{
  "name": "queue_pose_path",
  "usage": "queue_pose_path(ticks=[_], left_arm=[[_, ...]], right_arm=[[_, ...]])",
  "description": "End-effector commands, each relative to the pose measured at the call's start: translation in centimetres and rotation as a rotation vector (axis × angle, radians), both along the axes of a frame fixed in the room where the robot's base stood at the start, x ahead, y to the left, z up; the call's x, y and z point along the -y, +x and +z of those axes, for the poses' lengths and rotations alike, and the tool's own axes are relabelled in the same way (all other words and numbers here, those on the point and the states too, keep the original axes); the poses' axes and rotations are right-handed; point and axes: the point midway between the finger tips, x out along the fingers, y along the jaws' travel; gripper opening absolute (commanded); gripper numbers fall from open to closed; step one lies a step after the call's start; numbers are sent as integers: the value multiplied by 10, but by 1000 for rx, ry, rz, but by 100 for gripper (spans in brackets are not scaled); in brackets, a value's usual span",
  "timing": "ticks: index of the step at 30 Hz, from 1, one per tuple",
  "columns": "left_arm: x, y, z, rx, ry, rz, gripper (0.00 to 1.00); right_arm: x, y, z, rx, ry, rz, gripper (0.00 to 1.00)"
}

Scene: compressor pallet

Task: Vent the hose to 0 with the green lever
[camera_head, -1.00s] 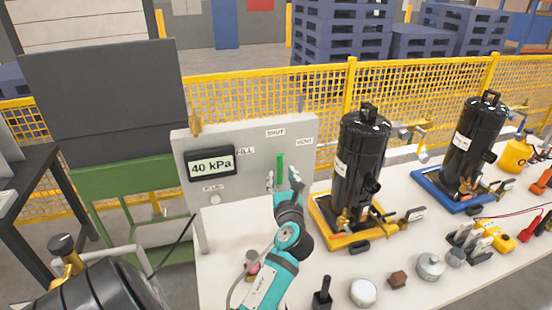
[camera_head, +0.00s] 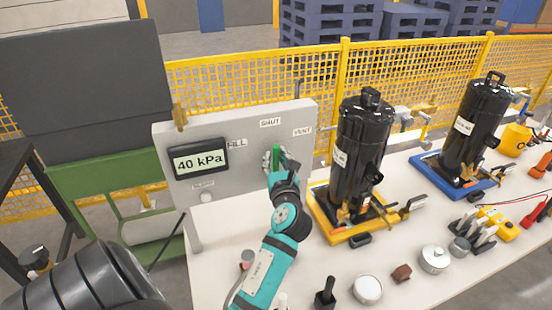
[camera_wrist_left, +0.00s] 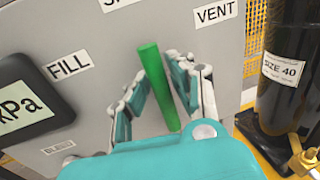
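The green lever (camera_head: 276,155) stands upright on the grey panel (camera_head: 240,178), pointing toward the SHUT label (camera_head: 271,122). The FILL label (camera_head: 237,143) is to its left and the VENT label (camera_head: 302,131) to its right. The display (camera_head: 198,159) reads 40 kPa. My left gripper (camera_head: 275,160) is at the lever. In the left wrist view its two open fingers (camera_wrist_left: 157,72) stand on either side of the lever (camera_wrist_left: 160,85), with gaps showing; contact is not clear. My right gripper is not in view.
A black compressor (camera_head: 359,150) on a yellow base stands just right of the panel. A second one (camera_head: 471,130) is on a blue base. Several small parts lie on the white table (camera_head: 225,230) in front. A yellow mesh fence (camera_head: 235,95) runs behind.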

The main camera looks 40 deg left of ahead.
Motion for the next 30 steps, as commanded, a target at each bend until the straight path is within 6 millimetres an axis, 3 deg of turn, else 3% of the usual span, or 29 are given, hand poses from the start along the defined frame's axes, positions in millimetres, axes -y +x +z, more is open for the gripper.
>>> queue_pose_path(ticks=[1,4,25,30], left_arm=[[0,0,0,0,0,0,13],[0,0,0,0,0,0,0],[1,0,-2,-5,-2,0,0],[1,9,-2,-23,6,-2,0]], right_arm=[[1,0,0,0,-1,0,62],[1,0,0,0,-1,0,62],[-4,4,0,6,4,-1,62],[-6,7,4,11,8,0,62]])
